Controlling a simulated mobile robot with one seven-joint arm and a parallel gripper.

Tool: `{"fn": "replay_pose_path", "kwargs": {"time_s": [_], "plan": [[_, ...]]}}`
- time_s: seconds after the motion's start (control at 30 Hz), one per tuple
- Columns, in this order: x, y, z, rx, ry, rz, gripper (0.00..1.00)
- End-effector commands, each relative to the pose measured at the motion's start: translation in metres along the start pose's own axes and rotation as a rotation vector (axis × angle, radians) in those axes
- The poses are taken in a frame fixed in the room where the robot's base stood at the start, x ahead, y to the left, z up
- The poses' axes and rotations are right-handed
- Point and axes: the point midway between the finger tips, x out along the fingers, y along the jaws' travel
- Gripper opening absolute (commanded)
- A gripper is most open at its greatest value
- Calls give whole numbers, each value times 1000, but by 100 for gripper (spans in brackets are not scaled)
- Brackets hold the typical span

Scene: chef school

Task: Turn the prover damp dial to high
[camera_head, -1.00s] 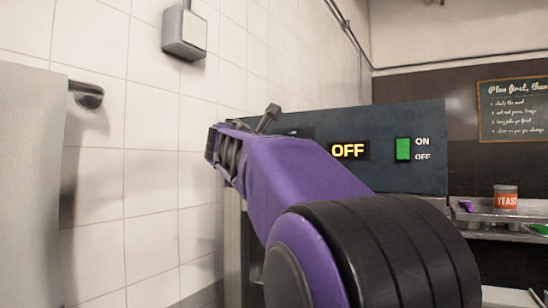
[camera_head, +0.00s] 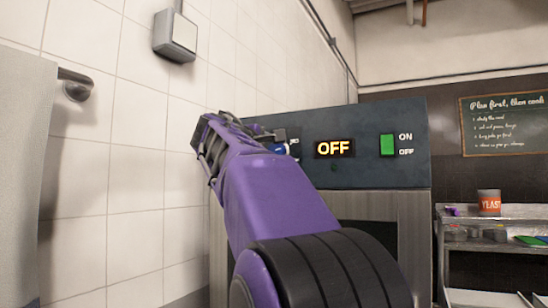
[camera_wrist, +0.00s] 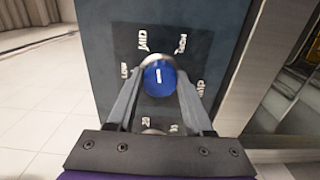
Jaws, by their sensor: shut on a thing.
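The damp dial is a round blue knob (camera_wrist: 158,78) with a white pointer mark, on the dark control panel (camera_wrist: 108,28) of the prover. In the wrist view the mark points up the picture, between the label that reads MID (camera_wrist: 142,40) and the one at upper right that looks like HIGH (camera_wrist: 180,44). A LOW label (camera_wrist: 124,71) is at the left. My gripper (camera_wrist: 159,85) is shut on the knob, one finger at each side. In the head view my purple arm hides most of the dial area; a bit of blue (camera_head: 279,148) shows beside it.
The prover panel has a lit OFF display (camera_head: 334,148) and a green ON/OFF switch (camera_head: 387,145). A tiled wall (camera_head: 130,150) with a grey box (camera_head: 175,38) stands close at left. A towel (camera_head: 25,150) hangs on a rail. A shelf with a yeast tin (camera_head: 489,203) is at right.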

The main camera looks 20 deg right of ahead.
Motion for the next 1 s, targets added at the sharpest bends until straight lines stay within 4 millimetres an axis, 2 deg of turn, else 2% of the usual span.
{"fn": "replay_pose_path", "kwargs": {"time_s": [0.6, 1.0], "plan": [[0, -2, 0, 540, 0, 1, 0], [0, -2, 0, 709, 0, 1, 0]]}}
